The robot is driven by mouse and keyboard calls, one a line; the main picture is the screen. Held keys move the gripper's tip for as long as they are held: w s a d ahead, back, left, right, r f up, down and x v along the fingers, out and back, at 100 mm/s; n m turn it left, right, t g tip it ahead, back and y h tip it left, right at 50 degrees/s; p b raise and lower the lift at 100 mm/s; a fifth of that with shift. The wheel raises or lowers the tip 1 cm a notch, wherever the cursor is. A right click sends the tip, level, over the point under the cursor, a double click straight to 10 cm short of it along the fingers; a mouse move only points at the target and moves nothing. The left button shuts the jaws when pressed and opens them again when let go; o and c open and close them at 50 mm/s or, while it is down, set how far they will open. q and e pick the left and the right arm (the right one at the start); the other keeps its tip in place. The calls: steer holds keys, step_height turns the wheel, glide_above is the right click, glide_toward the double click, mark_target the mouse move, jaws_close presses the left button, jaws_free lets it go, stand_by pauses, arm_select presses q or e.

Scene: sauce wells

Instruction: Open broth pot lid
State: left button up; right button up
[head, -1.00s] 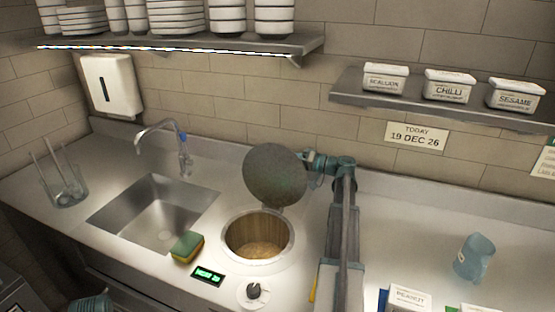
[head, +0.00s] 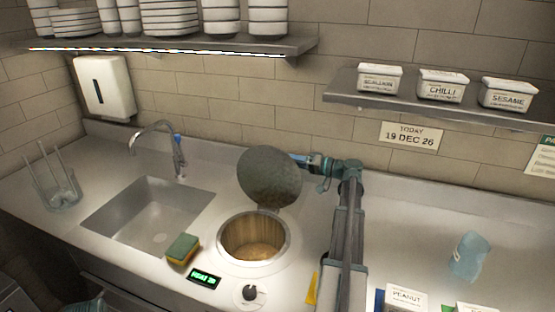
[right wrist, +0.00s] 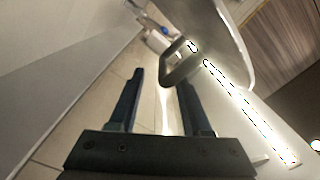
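The round grey broth pot lid (head: 269,176) stands steeply raised on its hinge at the back of the broth pot (head: 228,247). The pot mouth is uncovered and shows tan contents. My right gripper (head: 303,160) is just right of the raised lid, its tips partly hidden by the lid. In the right wrist view my right gripper (right wrist: 161,78) has its two dark fingers apart with nothing between them. The lid (right wrist: 222,45) and its looped handle (right wrist: 170,75) are just past the right-hand fingertip. My left gripper is not in view.
A sponge (head: 182,250), a lit green display (head: 204,279) and a knob (head: 249,294) are near the pot. The sink (head: 150,215) and tap (head: 178,155) are left. Shelves hang above.

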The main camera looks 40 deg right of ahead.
steer(key=v, duration=1)
steer(key=shift+s, duration=0.1)
